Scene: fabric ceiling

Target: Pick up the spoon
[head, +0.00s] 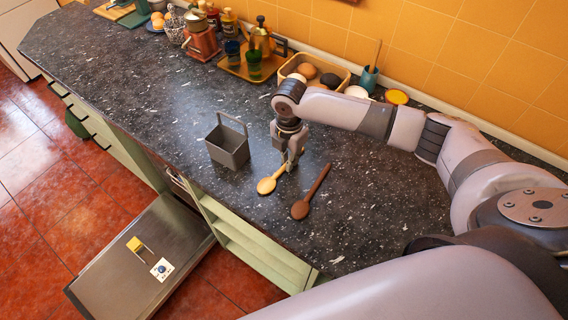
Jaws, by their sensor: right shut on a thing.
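A light wooden spoon (267,186) lies by the counter's front edge, its bowl toward the lower left. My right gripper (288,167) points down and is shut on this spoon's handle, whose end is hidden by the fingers. A dark brown wooden spoon (302,208) lies just to the right, apart from the gripper, its handle slanting up to the right. I cannot tell whether the light spoon touches the counter. My left gripper is not in view.
A grey square basket (229,152) with a raised handle stands just left of the gripper. Below, an open drawer or door (140,262) sticks out.

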